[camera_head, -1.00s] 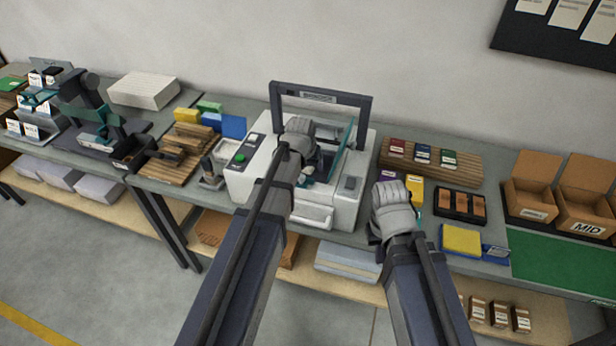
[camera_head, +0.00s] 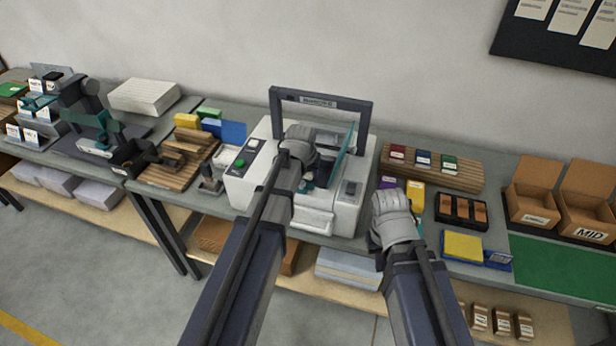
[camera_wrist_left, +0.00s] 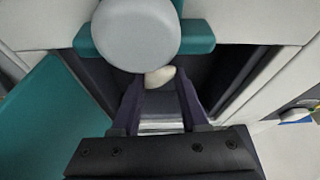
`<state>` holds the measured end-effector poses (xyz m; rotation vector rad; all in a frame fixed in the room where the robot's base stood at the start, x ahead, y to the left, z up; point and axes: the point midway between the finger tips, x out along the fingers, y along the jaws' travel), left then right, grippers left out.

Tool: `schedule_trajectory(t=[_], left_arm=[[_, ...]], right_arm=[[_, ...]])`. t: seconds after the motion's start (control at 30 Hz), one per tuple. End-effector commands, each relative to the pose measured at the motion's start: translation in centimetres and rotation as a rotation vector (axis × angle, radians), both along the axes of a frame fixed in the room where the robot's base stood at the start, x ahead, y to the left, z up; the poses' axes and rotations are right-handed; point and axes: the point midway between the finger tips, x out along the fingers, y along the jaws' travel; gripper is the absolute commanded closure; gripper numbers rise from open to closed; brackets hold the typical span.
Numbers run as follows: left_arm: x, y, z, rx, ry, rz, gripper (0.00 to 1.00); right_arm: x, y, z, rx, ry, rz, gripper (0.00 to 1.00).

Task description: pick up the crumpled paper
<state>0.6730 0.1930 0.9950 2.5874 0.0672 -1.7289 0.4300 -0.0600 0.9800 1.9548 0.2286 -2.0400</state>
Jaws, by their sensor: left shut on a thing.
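A small pale, cream-white lump that looks like the crumpled paper (camera_wrist_left: 160,76) sits between the fingertips of my left gripper (camera_wrist_left: 160,88) in the left wrist view. The fingers are shut on it, inside the dark opening of the white machine (camera_head: 343,212). A round grey knob on a teal bar (camera_wrist_left: 198,38) partly covers the opening just above the paper. In the head view my left wrist reaches into the machine from above, and it hides the paper. My right gripper (camera_head: 382,243) hangs in front of the bench right of the machine; its fingers are mostly hidden.
The machine's dark raised frame (camera_head: 320,98) stands behind my left wrist, and a teal panel (camera_head: 342,155) stands upright beside it. A wooden rack (camera_head: 440,176) and a black tray (camera_head: 461,211) lie to the right. A green mat (camera_head: 560,265) is clear.

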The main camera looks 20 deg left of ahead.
Motion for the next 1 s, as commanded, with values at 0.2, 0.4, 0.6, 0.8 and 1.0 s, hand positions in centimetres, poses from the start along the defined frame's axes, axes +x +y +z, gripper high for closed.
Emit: schedule_trajectory(t=[0.2, 0.4, 0.6, 0.8, 1.0], left_arm=[[0.0, 0.0, 0.0, 0.000, 0.000, 0.000, 1.00], [0.0, 0.0, 0.2, 0.000, 0.000, 0.000, 1.00], [0.0, 0.0, 1.5, 0.000, 0.000, 0.000, 1.00], [0.0, 0.0, 4.1, 0.000, 0.000, 0.000, 1.00], [0.0, 0.0, 7.4, 0.000, 0.000, 0.000, 1.00]], right_arm=[[0.0, 0.0, 0.0, 0.000, 0.000, 0.000, 1.00], [0.0, 0.0, 0.2, 0.000, 0.000, 0.000, 1.00], [0.0, 0.0, 1.5, 0.000, 0.000, 0.000, 1.00], [0.0, 0.0, 4.1, 0.000, 0.000, 0.001, 1.00], [0.0, 0.0, 7.4, 0.000, 0.000, 0.001, 1.00]])
